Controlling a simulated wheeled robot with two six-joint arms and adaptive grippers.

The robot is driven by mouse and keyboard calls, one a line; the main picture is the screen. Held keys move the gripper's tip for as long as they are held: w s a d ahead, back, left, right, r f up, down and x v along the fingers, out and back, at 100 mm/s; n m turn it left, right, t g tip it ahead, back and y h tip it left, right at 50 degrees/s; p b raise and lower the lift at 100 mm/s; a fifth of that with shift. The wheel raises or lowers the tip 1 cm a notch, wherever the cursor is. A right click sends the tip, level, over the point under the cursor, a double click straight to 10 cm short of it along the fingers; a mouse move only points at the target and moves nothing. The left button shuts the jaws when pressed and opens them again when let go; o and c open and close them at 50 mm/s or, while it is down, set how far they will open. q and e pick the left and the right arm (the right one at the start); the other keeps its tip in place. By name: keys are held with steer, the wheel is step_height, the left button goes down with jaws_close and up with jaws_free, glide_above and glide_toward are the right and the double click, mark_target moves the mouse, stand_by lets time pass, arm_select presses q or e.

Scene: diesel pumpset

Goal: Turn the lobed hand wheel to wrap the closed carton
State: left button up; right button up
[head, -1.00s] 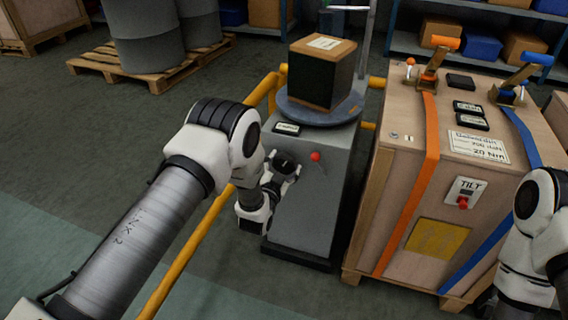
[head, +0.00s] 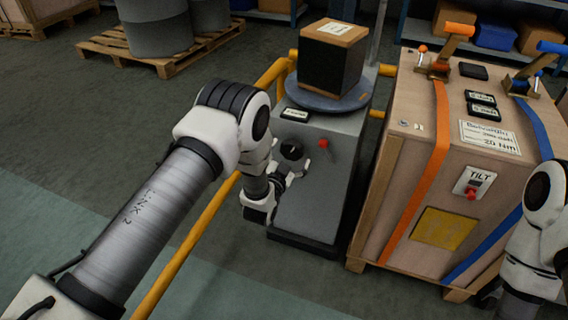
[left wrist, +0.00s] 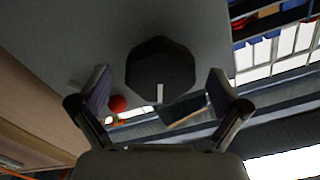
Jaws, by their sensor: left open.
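The lobed hand wheel (head: 291,149) is a black knob on the sloping face of the grey machine. In the left wrist view the hand wheel (left wrist: 160,65) shows a white mark at its lower edge. My left gripper (head: 286,170) is open just in front of and below it. In the wrist view its fingers (left wrist: 160,85) stand apart on either side of the wheel, with visible gaps; depth is hard to judge. The carton (head: 331,61) stands upright on the round turntable (head: 318,101), with dark sides and a bare cardboard top bearing a label. My right gripper is not seen.
A red button (head: 323,143) sits right of the wheel. A yellow rail (head: 190,246) runs along the machine's left. A large strapped wooden crate (head: 400,205) stands close on the right. Drums on a pallet (head: 165,62) are at the back left, with open floor before them.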

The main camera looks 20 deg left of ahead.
arm_select(q)
steer(key=s, duration=1)
steer(key=shift+s+a, duration=0.15)
steer(key=shift+s, duration=0.15)
stand_by(0.5)
steer(key=s+a+f+n+g+y, duration=0.1)
steer(key=s+a+f+n+g, duration=0.3)
steer(key=s+f+g, duration=0.6)
steer(key=s+f+n+g, duration=0.1)
steer(key=s+f+g, duration=0.3)
steer(key=s, duration=0.8)
steer(key=s+f+n+g, duration=0.1)
steer(key=s+f+g, duration=0.3)
steer(key=s, duration=0.8)
step_height(320, 180, up, 29)
steer(key=p, duration=2.8)
steer(key=shift+w+f, duration=0.15)
steer(key=shift+w, duration=0.2)
